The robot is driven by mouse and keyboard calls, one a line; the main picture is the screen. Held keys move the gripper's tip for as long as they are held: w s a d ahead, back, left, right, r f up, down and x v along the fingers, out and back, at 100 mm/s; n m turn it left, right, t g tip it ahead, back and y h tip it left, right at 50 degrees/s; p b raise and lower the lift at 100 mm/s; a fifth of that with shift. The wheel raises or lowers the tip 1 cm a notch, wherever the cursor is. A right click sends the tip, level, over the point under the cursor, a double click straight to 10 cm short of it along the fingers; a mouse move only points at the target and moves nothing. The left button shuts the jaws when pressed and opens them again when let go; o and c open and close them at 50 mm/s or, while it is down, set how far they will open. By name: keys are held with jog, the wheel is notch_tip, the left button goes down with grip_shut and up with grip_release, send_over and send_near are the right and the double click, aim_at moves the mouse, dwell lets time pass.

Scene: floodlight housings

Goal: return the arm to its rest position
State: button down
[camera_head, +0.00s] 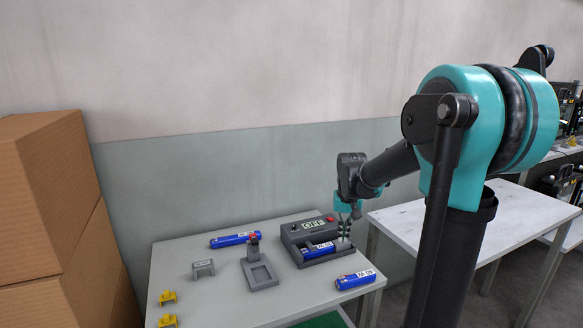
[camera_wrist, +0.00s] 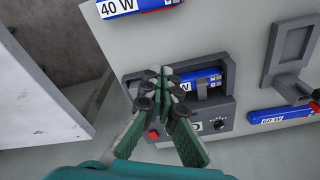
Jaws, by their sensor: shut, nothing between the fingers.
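My gripper (camera_head: 346,222) is shut and empty, pointing down over the right part of the grey test box (camera_head: 296,234). In the wrist view its closed fingertips (camera_wrist: 165,74) are over the box's tray, and I cannot tell whether they touch it. The box has an "OFF" display and a red button. A blue module (camera_head: 318,249) lies in its tray, partly behind the fingers in the wrist view (camera_wrist: 205,78). My arm is stretched out over the table.
Another blue module (camera_head: 356,279) lies in front of the box, and one (camera_head: 232,239) behind at left. A grey fixture (camera_head: 261,275), grey bracket (camera_head: 203,268) and yellow parts (camera_head: 168,297) stand left. Cardboard boxes (camera_head: 50,200) rise at left; a bare white table (camera_head: 410,220) stands right.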

jog(key=s+f+t, duration=0.1)
jog(key=s+f, duration=0.2)
jog(key=s, duration=0.3)
jog(key=s+d+f+t, duration=0.1)
jog(key=s+f, duration=0.2)
jog(key=s, duration=0.4)
jog(key=s+d+f+n+t, duration=0.1)
jog(key=s+f, duration=0.3)
jog(key=s, duration=0.3)
jog(key=shift+s+d, duration=0.2)
jog(key=shift+d, duration=0.05)
